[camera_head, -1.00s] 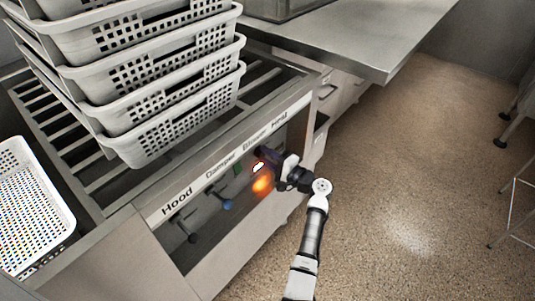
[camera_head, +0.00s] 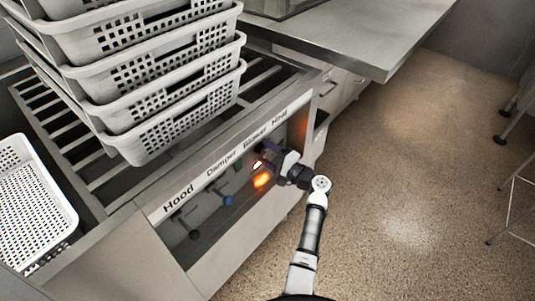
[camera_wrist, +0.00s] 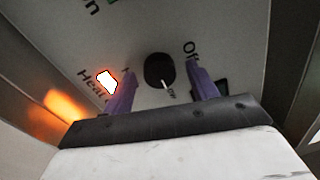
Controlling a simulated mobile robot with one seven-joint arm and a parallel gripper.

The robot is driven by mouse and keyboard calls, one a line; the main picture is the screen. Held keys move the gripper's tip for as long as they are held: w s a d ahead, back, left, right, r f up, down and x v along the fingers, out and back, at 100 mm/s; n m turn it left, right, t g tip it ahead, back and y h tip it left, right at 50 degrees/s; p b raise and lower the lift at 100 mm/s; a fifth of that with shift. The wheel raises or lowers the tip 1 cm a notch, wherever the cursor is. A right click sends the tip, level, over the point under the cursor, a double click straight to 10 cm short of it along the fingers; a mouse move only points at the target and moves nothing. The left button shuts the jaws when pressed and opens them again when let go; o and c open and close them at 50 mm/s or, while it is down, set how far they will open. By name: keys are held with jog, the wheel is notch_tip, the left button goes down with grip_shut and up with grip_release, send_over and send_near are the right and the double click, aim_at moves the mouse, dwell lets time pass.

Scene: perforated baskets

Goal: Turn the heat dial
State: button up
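The heat dial (camera_wrist: 158,70) is a round black knob with a white pointer line on a grey panel. In the wrist view it sits between the two purple fingers of my gripper (camera_wrist: 162,77). The fingers stand apart, one on each side, with gaps visible between them and the dial in the picture. "Off" is printed to its right, "Heat" to its left, and the pointer is near small lettering. In the head view my gripper (camera_head: 266,156) is at the panel's right part, below the "Blower" and "Heat" labels. The dial cannot be made out there.
A white-hot indicator light (camera_wrist: 106,82) with orange glow is beside the left finger. A blue-ended valve (camera_head: 227,200) and a dark valve (camera_head: 194,233) are left on the panel (camera_head: 240,190). Stacked white baskets (camera_head: 180,125) stand above on slats.

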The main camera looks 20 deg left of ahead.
jog(key=b+v, duration=0.1)
jog(key=v, duration=1.2)
jog(key=shift+s+d, duration=0.15)
jog(key=shift+d, duration=0.25)
jog(key=shift+f, duration=0.1)
